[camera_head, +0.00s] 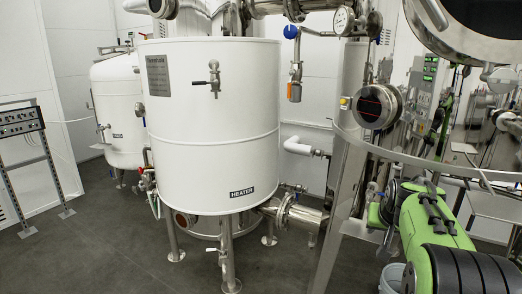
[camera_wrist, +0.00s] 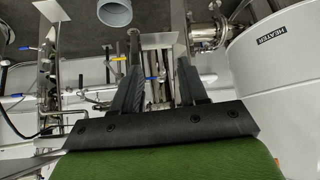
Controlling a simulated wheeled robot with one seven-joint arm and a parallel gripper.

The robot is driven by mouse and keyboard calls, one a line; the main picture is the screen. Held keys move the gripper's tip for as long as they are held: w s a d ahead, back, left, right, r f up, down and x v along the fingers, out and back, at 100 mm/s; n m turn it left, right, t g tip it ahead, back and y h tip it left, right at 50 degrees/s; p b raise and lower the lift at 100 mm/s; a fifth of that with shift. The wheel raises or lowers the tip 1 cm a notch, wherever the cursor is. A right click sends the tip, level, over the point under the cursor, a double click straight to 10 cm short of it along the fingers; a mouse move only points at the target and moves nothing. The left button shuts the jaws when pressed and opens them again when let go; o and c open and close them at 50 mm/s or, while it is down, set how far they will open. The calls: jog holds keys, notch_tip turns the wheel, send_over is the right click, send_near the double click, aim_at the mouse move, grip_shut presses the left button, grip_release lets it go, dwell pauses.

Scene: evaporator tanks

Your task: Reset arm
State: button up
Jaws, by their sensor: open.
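My green and black arm reaches in from the lower right of the head view. My gripper (camera_head: 432,192) is at its end, in front of the pipework right of the large white heater tank (camera_head: 215,130). In the wrist view my gripper (camera_wrist: 158,66) has its two black fingers spread apart with nothing held between them. Pipes and valves show behind the gap, and I cannot tell how far off they are. The heater tank (camera_wrist: 290,75) also shows at the right of the wrist view, apart from the fingers.
A steel post (camera_head: 345,150) and a curved rail stand close to my arm. A round steel vessel (camera_head: 475,30) hangs at the upper right. A bucket (camera_head: 392,278) is on the floor below my arm. A control panel (camera_head: 20,120) is far left. The left floor is mostly clear.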

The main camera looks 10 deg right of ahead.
jog(key=s+a+r+n+y, duration=0.1)
jog(key=s+a+n, duration=0.1)
jog(key=s+a, duration=0.6)
jog(key=s+a+r+n+y, duration=0.2)
jog(key=s+a, duration=0.2)
jog(key=a, duration=0.9)
jog(key=s+a+f+n, duration=0.1)
jog(key=s+a+f, duration=0.2)
jog(key=s, duration=0.4)
jog(key=s+a+f+n+g+y, duration=0.1)
jog(key=s+a+f, duration=0.2)
jog(key=s, duration=0.4)
jog(key=shift+s+a, duration=0.15)
jog(key=shift+a, duration=0.35)
jog(key=shift+r, duration=0.1)
jog(key=shift+c, duration=0.3)
